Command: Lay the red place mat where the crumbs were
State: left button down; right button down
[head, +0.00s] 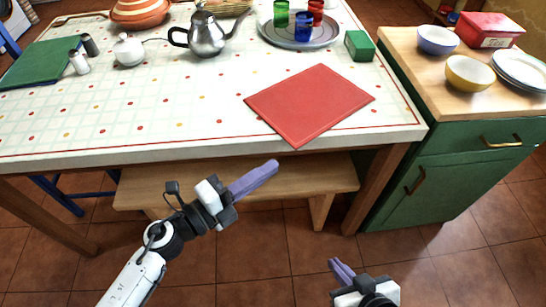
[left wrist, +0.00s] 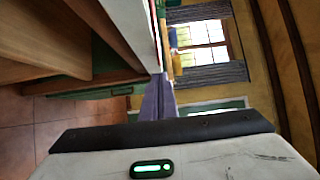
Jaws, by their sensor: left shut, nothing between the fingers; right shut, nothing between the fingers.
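The red place mat (head: 309,103) lies flat on the table, near its right end and close to the front edge, turned at an angle. No crumbs show that I can make out on the patterned tablecloth (head: 190,115). My left gripper (head: 274,165) is shut and empty, in front of the table edge and over the bench, apart from the mat. Its closed fingers also show in the left wrist view (left wrist: 158,90). My right gripper (head: 335,264) is shut and empty, low at the bottom of the head view, well in front of the table.
A metal teapot (head: 207,38), a tray with coloured glasses (head: 270,33) and a green box (head: 359,45) stand behind the mat. A green mat (head: 38,62), shakers and a white sugar pot (head: 129,50) are at left. A bench (head: 150,188) sits below. The tablecloth's front middle is clear.

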pick_arm(q)
jog(key=v, duration=0.7)
jog(key=shift+a, duration=0.2)
pick_arm(e)
jog(key=shift+s+f, duration=0.1)
jog(key=shift+f, duration=0.35)
jog(key=shift+r, duration=0.1)
pick_arm(q)
jog(key=a+f+n+t+y+p, duration=0.3)
jog(key=a+n+y, duration=0.55)
jog(key=n, duration=0.75)
jog(key=s+f+n+g+y, duration=0.2)
jog(key=s+f+n+g, duration=0.3)
jog(key=s+f+n, duration=0.4)
notch_tip(320, 180, down, 2)
jog(key=shift+s+f+y+p, duration=0.1)
jog(key=shift+s+y+p, duration=0.25)
jog(key=shift+s+p, duration=0.1)
pick_arm(e)
jog(key=r, duration=0.3)
jog(key=shift+d, duration=0.25)
pick_arm(q)
jog(key=shift+a, duration=0.1)
